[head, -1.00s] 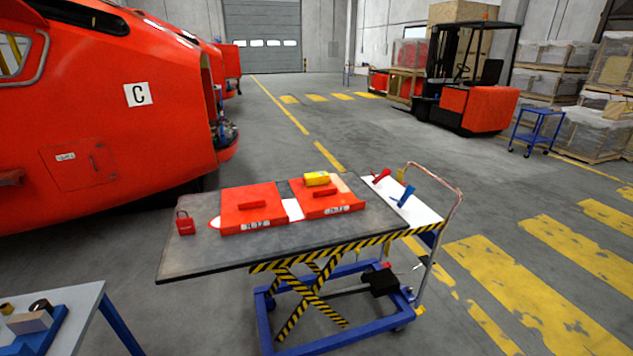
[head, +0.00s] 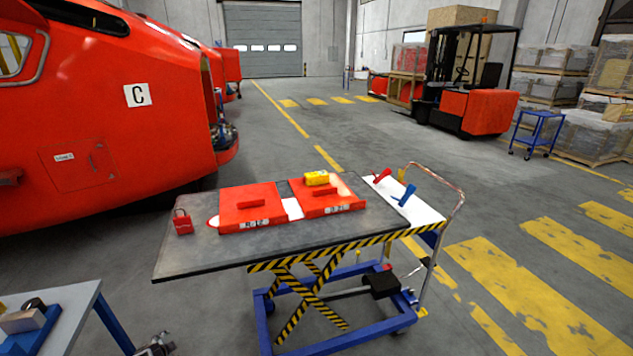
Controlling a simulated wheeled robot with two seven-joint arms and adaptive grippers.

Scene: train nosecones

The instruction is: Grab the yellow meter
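The yellow meter (head: 317,178) is a small yellow block. It lies at the back of the right-hand red panel (head: 334,204) on the lift table (head: 196,258). A metallic gripper (head: 156,347), which looks like my left one, just shows at the bottom edge, left of the lift table and far from the meter. Its fingers are too small and cut off to tell whether they are open. My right gripper is not in view.
A second red panel (head: 250,218) and a red padlock (head: 182,222) lie on the lift table. Red and blue tools (head: 403,195) lie near its push handle (head: 458,205). A side table (head: 78,296) stands at the lower left. Open floor lies right of the lift table.

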